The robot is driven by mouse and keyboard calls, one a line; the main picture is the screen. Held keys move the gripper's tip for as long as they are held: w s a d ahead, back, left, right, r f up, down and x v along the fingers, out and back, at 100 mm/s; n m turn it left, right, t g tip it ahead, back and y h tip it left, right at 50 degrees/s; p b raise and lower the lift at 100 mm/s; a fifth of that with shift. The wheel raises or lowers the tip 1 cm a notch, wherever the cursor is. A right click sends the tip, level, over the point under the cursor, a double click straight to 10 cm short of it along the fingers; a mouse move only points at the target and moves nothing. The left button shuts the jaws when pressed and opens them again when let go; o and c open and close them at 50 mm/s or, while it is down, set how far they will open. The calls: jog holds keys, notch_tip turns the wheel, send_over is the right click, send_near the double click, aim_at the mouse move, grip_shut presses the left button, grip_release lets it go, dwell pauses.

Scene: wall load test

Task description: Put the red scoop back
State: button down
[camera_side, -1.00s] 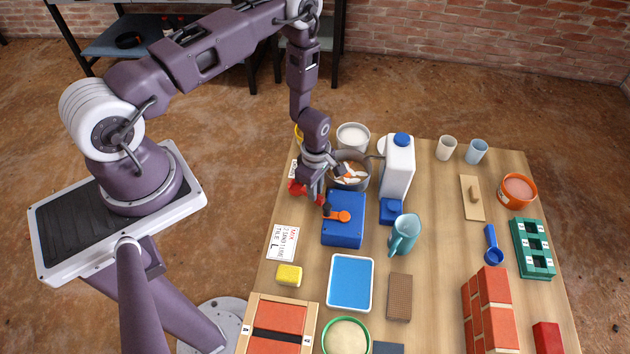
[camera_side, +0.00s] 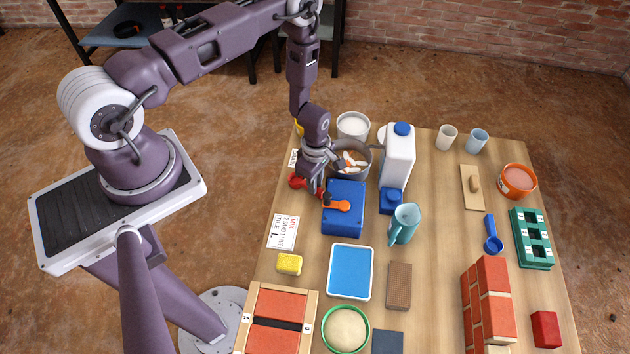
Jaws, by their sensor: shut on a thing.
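The red scoop (camera_side: 296,181) is at the left edge of the table, beside the blue box (camera_side: 344,222). My gripper (camera_side: 317,190) points down over it and is shut on it, with the scoop's rounded end sticking out to the left. The fingers and wrist hide part of the scoop. I cannot tell whether the scoop touches the table. An orange scoop (camera_side: 338,205) lies on top of the blue box, just right of my fingertips.
A grey pot (camera_side: 362,172) with pale pieces inside stands close behind my gripper. A white jug (camera_side: 398,160) stands right of it. A teal pitcher (camera_side: 405,222), blue tray (camera_side: 349,271) and label card (camera_side: 283,232) lie nearer. A blue scoop (camera_side: 492,240) lies at the right.

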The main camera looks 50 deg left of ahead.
jog(key=shift+f, duration=0.1)
jog(key=c, duration=0.9)
grip_release()
jog(key=shift+r, duration=3.5)
jog(key=d+r+m+t, duration=0.2)
jog(key=r+m, duration=0.4)
jog(key=r, duration=1)
jog(key=d+r+m+t, duration=0.15)
jog(key=r+m, duration=0.35)
jog(key=r, duration=1.1)
jog(key=s+d+r+m+t, duration=0.1)
jog(key=s+r+m, duration=0.4)
jog(key=s, duration=0.5)
jog(key=s+d+r+m+t, duration=0.1)
jog(key=s+r+m, duration=0.5)
jog(key=s, duration=0.3)
jog(key=shift+s+r, duration=0.15)
jog(key=shift+s, duration=0.25)
